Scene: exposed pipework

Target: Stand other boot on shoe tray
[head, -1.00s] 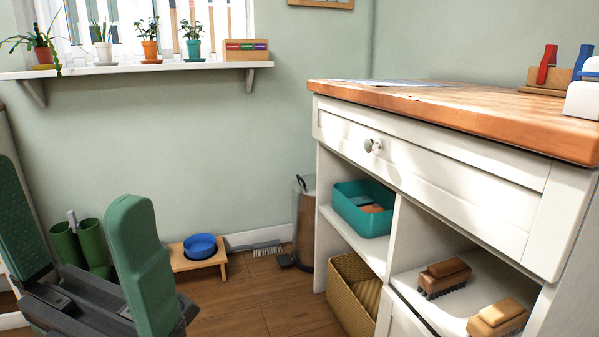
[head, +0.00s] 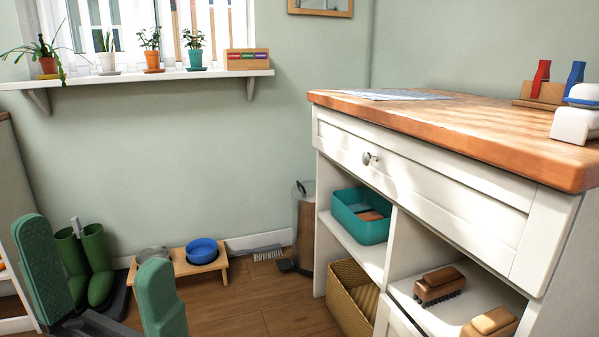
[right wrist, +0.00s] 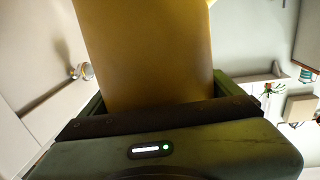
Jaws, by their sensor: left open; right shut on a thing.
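A pair of green boots (head: 98,262) stands upright at the left of the head view, on a dark shoe tray (head: 119,300) on the floor. My left gripper (head: 93,243) is open, its two green fingers apart in front of the boots and tray and hiding part of them. Nothing shows between its fingers. In the right wrist view my right gripper (right wrist: 158,98) is shut on a smooth yellow boot (right wrist: 148,50). Only a broad part of it shows, so its foot end and tilt cannot be told. The right gripper is not in the head view.
A wooden stand with a blue bowl (head: 202,250) is right of the tray. A white cabinet (head: 430,190) with a wooden top fills the right. A plant shelf (head: 150,76) is above. Floor in the middle is clear.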

